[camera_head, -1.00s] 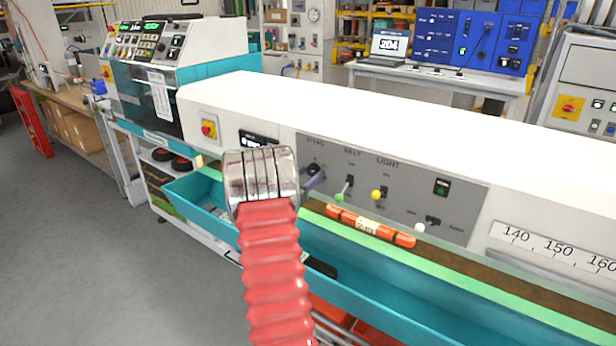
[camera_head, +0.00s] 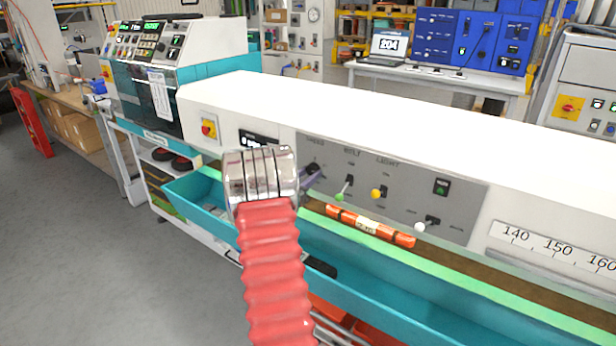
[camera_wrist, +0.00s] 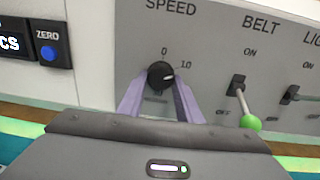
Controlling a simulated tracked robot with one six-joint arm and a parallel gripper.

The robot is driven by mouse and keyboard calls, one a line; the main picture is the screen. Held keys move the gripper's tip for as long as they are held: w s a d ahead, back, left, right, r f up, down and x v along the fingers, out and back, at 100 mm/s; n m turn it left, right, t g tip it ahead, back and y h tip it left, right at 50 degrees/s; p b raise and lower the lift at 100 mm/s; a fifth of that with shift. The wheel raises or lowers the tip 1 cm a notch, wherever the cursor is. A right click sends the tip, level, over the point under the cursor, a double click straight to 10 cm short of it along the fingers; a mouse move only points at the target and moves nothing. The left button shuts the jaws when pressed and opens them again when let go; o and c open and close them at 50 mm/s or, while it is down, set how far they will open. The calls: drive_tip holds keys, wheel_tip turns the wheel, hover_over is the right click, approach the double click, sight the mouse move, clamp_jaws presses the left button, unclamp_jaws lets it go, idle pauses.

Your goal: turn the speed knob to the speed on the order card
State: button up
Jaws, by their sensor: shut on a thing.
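The speed knob (camera_wrist: 161,74) is black and round, on a grey panel under the word SPEED. A 0 shows above it and a 10 at its upper right. A pale mark on its face points right and slightly down. My gripper (camera_wrist: 160,87) has one purple finger on each side of the knob and is shut on it. In the head view the knob (camera_head: 313,169) is partly hidden, and my gripper (camera_head: 309,183) shows only as a bit of purple behind the wrist. A white sheet (camera_head: 161,94) hangs on the machine at left; its text is too small to read.
Right of the knob are the belt lever (camera_wrist: 240,92) with a green ball and the light switch (camera_wrist: 289,94). A ZERO button (camera_wrist: 48,53) is at left. An orange rod (camera_head: 340,217) with a label lies below the panel, above a teal tray (camera_head: 400,300).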

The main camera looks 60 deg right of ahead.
drive_tip(key=m, duration=0.5)
drive_tip(key=shift+w+d+r, duration=0.1)
drive_tip(key=shift+w, duration=0.05)
drive_tip(key=m, duration=0.6)
drive_tip(key=shift+m, duration=0.3)
drive_tip(key=o, duration=1)
drive_tip(key=shift+o, duration=0.2)
drive_tip(key=w+a, duration=0.2)
drive_tip(key=a, duration=1.1)
drive_tip(key=shift+a+f, duration=0.35)
